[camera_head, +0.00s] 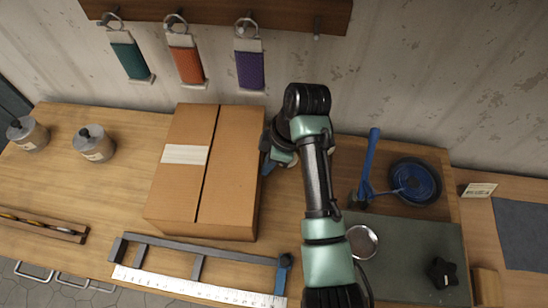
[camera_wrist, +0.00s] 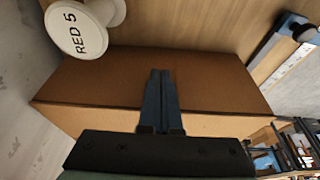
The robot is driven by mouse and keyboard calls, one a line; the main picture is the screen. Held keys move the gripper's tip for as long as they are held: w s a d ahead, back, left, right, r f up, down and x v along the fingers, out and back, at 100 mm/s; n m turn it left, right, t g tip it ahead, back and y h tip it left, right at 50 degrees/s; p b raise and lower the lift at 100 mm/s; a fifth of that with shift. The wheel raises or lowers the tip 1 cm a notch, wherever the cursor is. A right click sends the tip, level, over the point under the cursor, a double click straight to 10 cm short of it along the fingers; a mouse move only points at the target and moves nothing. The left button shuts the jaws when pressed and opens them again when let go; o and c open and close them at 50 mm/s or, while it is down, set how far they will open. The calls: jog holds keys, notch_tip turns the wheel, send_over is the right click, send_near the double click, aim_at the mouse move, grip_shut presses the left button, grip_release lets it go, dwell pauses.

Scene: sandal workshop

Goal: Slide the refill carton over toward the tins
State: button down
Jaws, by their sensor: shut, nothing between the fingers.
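The refill carton (camera_head: 232,175) is a closed brown cardboard box with a white label, standing on the wooden bench. Two grey tins with dark knobs, one at the far left (camera_head: 29,138) and one nearer the carton (camera_head: 97,149), stand to its left with bare bench between. My gripper (camera_head: 265,165) is low at the carton's right side, partly hidden by my arm. In the wrist view my gripper's fingers (camera_wrist: 160,78) are together and empty, in front of a side face of the carton (camera_wrist: 100,78). I cannot tell whether they touch it.
A white spool marked RED 5 (camera_wrist: 85,28) is beside the carton near the wall. A metal frame (camera_head: 200,248) and a ruler (camera_head: 195,287) lie along the carton's front. A wooden tray (camera_head: 45,229) is at front left. A green mat (camera_head: 415,250) lies right.

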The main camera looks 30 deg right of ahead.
aim_at(201, 155)
jog(key=w+a, duration=0.2)
jog(key=a, duration=0.2)
jog(key=w+a, duration=0.3)
jog(key=a, duration=0.2)
jog(key=w+a, duration=0.3)
jog(key=a, duration=0.1)
jog(key=shift+a+b, duration=0.2)
jog(key=shift+b, duration=0.1)
